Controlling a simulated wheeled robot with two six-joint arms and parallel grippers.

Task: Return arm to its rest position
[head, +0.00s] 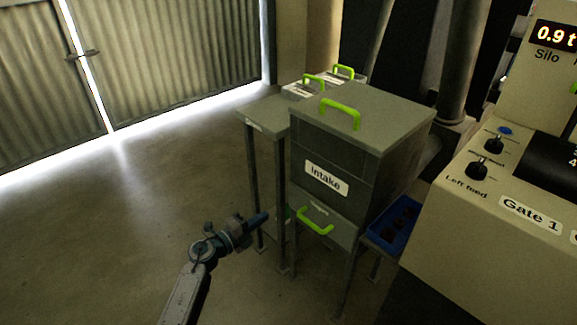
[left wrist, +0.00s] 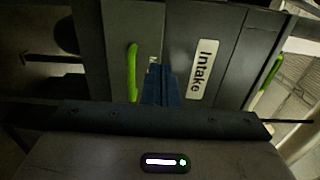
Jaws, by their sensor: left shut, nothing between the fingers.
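My left gripper (head: 262,218) is shut and empty, in front of the grey intake box and a little left of its lower drawer handle. It also shows in the left wrist view (left wrist: 165,70), with its closed blue fingers pointing towards the box front. It looks apart from the green drawer handle (head: 315,222), which is in the left wrist view too (left wrist: 132,72). The intake box (head: 335,155) carries a white "Intake" label and has a green handle on its lid. My right gripper is not in view.
A small grey side table (head: 262,118) stands left of the box. A blue tray (head: 378,238) with dark items sits at its right. A control console (head: 490,230) with knobs and a display fills the right. The floor at left is clear up to the corrugated doors (head: 170,60).

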